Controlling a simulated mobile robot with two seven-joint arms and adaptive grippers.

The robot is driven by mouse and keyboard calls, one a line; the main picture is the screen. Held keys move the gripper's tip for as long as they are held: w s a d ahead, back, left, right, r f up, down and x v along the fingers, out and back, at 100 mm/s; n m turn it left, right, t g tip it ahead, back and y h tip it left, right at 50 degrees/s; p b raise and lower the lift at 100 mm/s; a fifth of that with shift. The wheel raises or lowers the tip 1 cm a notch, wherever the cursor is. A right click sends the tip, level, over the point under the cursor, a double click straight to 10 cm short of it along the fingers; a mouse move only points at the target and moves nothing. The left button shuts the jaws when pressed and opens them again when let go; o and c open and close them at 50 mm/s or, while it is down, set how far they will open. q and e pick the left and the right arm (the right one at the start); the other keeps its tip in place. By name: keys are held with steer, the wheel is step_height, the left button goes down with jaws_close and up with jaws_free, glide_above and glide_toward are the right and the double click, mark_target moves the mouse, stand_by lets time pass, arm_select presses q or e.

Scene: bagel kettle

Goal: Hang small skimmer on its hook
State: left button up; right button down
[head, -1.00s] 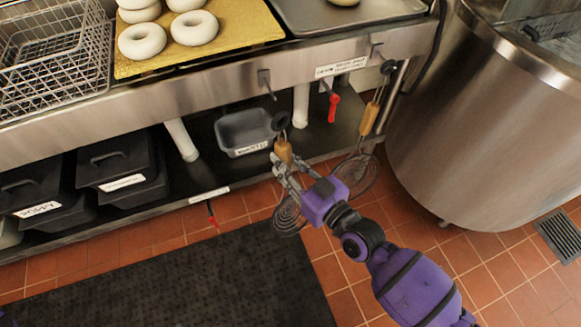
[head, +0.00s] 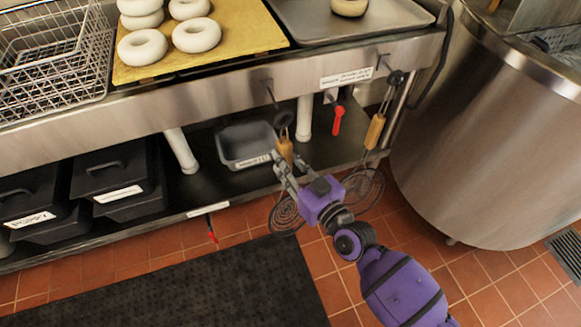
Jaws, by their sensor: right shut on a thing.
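The small skimmer (head: 285,149) has a wooden handle, a dark ring (head: 284,119) at its top and a round wire basket (head: 286,213) below. My right gripper (head: 282,167) is shut on its handle and holds it upright in front of the counter. The left hook (head: 269,88) sticks out from the counter's front edge. The ring is just below and right of this hook's tip. I cannot tell whether they touch. My left gripper is not in view.
Another skimmer (head: 375,131) hangs from the right hook (head: 384,62). A red-handled valve (head: 337,120) sits between the hooks. A grey bin (head: 246,144) stands on the lower shelf. A large steel kettle (head: 480,140) is at right. A black mat (head: 200,285) covers floor in front.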

steer(key=shift+w+a+f+b, duration=0.2)
steer(key=shift+w+a+b, duration=0.15)
steer(key=shift+w, duration=0.55)
steer(key=shift+w+a+f+b, duration=0.15)
steer(key=shift+w+a+b, duration=0.15)
steer(key=shift+w, duration=0.65)
steer(key=shift+w+a+f+b, duration=0.25)
steer(key=shift+w+b, duration=0.15)
steer(key=shift+w, duration=0.5)
steer(key=c, duration=1.4)
jaws_free()
steer(key=shift+s, duration=0.1)
steer(key=v, duration=1.2)
steer(key=shift+f, duration=0.1)
